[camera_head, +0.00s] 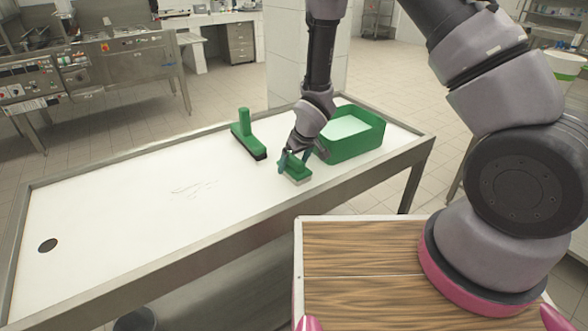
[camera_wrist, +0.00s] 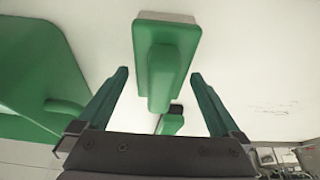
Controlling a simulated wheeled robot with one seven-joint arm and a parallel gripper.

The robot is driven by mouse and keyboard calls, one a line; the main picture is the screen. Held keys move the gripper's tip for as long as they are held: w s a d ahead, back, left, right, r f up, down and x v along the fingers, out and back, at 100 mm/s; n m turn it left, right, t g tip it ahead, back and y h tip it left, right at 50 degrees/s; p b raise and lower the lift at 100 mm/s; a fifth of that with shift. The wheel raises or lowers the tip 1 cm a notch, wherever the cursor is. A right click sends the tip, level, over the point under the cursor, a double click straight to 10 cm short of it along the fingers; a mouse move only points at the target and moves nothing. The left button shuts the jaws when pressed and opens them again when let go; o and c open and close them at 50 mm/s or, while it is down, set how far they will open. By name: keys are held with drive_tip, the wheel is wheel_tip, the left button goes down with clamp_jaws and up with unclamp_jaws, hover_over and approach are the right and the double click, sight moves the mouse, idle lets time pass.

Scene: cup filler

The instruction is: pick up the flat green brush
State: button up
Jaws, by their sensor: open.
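The flat green brush (camera_head: 297,176) lies on the white tabletop, near the table's front edge. In the wrist view the flat green brush (camera_wrist: 167,45) shows as a rectangular green block with a raised, rounded grip along its middle. My gripper (camera_head: 295,161) is directly over it, pointing down. In the wrist view my gripper (camera_wrist: 160,73) is open, with one green finger on each side of the raised grip. I see gaps between the fingers and the grip. The head view shows the brush partly hidden by the fingers.
A second green brush (camera_head: 247,138) with an upright handle and dark bristles lies behind and left of my gripper. A green bin (camera_head: 352,147) stands close on the right.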

drive_tip(key=shift+x, duration=0.75)
drive_tip(key=c, duration=1.4)
wheel_tip(320, 180, up, 10)
drive_tip(key=shift+a+r, duration=0.1)
drive_tip(key=o, duration=0.7)
drive_tip(key=c, duration=0.4)
